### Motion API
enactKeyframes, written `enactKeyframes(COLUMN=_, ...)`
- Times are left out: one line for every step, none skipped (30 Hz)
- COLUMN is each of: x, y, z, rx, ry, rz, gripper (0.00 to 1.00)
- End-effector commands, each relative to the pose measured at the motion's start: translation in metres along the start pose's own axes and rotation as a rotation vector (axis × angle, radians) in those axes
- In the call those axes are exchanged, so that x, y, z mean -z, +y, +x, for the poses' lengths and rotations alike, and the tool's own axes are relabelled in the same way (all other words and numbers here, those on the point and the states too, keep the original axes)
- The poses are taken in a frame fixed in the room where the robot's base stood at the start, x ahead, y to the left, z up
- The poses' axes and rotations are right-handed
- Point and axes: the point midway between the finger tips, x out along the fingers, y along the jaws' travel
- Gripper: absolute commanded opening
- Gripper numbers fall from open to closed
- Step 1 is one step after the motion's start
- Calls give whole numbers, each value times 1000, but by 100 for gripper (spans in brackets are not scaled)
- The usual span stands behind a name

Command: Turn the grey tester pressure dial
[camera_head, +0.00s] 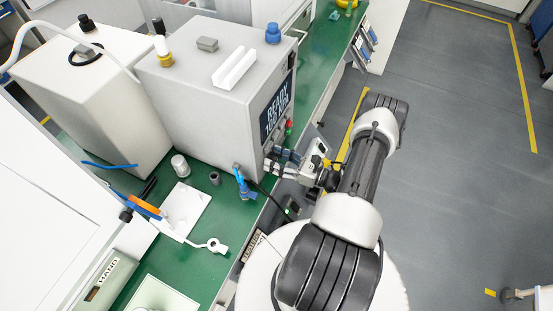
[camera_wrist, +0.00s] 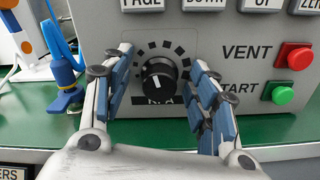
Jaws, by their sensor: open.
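The grey tester (camera_head: 212,98) is a large grey box on the green bench, with a screen on its right-hand face. Its pressure dial (camera_wrist: 158,77) shows in the wrist view as a black knob with a white pointer line and dark scale marks around it. My gripper (camera_head: 274,161) is at the lower part of the tester's front in the head view. In the wrist view my gripper (camera_wrist: 163,90) is open, with one blue-padded finger on each side of the dial. Gaps show between the pads and the knob. The dial is hidden in the head view.
A red VENT button (camera_wrist: 295,56) and a green START button (camera_wrist: 279,93) sit right of the dial, close to the right finger. Push keys line the panel above. A blue fitting (camera_wrist: 65,80) stands left of the left finger. The green bench (camera_wrist: 270,127) lies below.

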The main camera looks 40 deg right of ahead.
Motion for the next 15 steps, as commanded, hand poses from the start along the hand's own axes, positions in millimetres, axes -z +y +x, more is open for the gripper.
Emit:
enactKeyframes(x=0, y=0, z=0, rx=0, ry=0, rz=0, gripper=52)
enactKeyframes(x=0, y=0, z=0, rx=0, ry=0, rz=0, gripper=50)
enactKeyframes(x=0, y=0, z=0, rx=0, ry=0, rz=0, gripper=47)
enactKeyframes(x=0, y=0, z=0, rx=0, ry=0, rz=0, gripper=45)
enactKeyframes(x=0, y=0, z=0, rx=0, ry=0, rz=0, gripper=43)
enactKeyframes(x=0, y=0, z=0, rx=0, ry=0, rz=0, gripper=40)
enactKeyframes(x=0, y=0, z=0, rx=0, ry=0, rz=0, gripper=38)
enactKeyframes(x=0, y=0, z=0, rx=0, ry=0, rz=0, gripper=36)
enactKeyframes(x=0, y=0, z=0, rx=0, ry=0, rz=0, gripper=34)
enactKeyframes(x=0, y=0, z=0, rx=0, ry=0, rz=0, gripper=32)
enactKeyframes(x=0, y=0, z=0, rx=0, ry=0, rz=0, gripper=30)
enactKeyframes(x=0, y=0, z=0, rx=0, ry=0, rz=0, gripper=27)
enactKeyframes(x=0, y=0, z=0, rx=0, ry=0, rz=0, gripper=25)
enactKeyframes(x=0, y=0, z=0, rx=0, ry=0, rz=0, gripper=23)
enactKeyframes(x=0, y=0, z=0, rx=-1, ry=0, rz=0, gripper=20)
